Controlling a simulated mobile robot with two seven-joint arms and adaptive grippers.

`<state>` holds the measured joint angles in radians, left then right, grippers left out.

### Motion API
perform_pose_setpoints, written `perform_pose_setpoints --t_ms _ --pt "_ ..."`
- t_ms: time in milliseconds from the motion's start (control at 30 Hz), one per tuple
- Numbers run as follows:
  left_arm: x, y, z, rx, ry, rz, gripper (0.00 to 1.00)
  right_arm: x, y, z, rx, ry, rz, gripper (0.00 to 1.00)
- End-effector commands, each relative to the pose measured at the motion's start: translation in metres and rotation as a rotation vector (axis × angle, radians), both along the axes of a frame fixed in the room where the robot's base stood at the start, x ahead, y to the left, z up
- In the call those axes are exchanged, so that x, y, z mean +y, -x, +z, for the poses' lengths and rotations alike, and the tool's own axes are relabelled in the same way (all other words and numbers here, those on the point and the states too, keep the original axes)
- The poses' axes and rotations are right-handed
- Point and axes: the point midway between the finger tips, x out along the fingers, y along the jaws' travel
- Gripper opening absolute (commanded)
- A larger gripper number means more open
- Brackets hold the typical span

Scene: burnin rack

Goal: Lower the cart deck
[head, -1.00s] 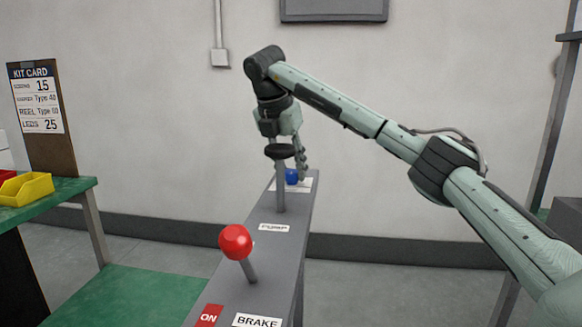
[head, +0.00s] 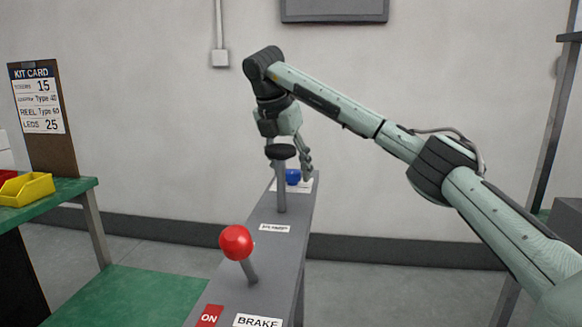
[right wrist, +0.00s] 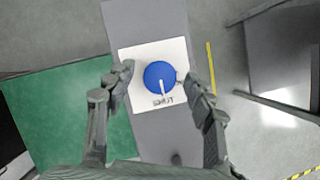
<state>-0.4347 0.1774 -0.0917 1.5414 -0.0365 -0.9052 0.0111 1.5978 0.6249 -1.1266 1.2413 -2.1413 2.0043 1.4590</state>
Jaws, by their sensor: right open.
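A blue knob (head: 293,176) sits on a white plate at the far end of a narrow grey console (head: 262,250). In the right wrist view the blue knob (right wrist: 159,76) has a white mark turned toward lettering that seems to read SHUT. My right gripper (head: 304,166) points down over the knob. Its open fingers (right wrist: 159,77) stand on either side of the knob, and I cannot tell if they touch it. A black-topped lever (head: 281,186) stands just in front. A red-balled lever (head: 237,243) stands nearer, by the ON and BRAKE labels. A green deck (head: 125,297) lies left of the console.
A green-topped bench (head: 60,194) at the left holds a yellow bin (head: 27,190) and a kit card board (head: 42,115). The wall (head: 150,120) is behind the console. A grey rack post (head: 553,125) stands at the right.

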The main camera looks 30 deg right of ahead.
Motion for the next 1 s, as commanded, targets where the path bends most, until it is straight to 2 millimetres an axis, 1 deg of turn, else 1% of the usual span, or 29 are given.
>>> perform_pose_setpoints --t_ms 33,67,167,267,500,600,700,833,1000 --pt "0.002 0.005 -0.001 0.007 -0.003 -0.003 0.55 0.0 0.0 0.0 0.0 0.0 0.0 0.54" --pt "0.002 0.006 -0.002 0.009 -0.003 -0.003 0.55 0.0 0.0 0.001 -0.001 0.0 0.0 0.54" --pt "0.002 0.005 -0.001 0.007 -0.003 -0.003 0.55 0.003 0.001 0.009 -0.002 0.0 0.002 0.54" --pt "0.001 0.004 -0.001 0.006 -0.003 -0.002 0.55 0.007 0.004 0.024 -0.005 0.002 0.0 0.54" --pt "0.001 0.003 -0.001 0.004 -0.001 0.0 0.55 0.024 0.014 0.072 -0.006 0.002 -0.002 0.54" --pt "0.001 0.003 -0.001 0.004 -0.001 0.0 0.55 0.031 0.017 0.088 -0.004 0.002 0.0 0.54" --pt "0.0 0.002 -0.001 0.004 -0.001 0.0 0.55 0.036 0.02 0.1 -0.002 0.001 -0.001 0.54" --pt "0.0 0.002 -0.001 0.003 -0.001 -0.001 0.55 0.039 0.022 0.109 0.0 0.001 0.0 0.54" --pt "0.0 0.002 -0.001 0.003 -0.001 -0.001 0.55 0.04 0.023 0.111 0.0 0.0 0.0 0.54"
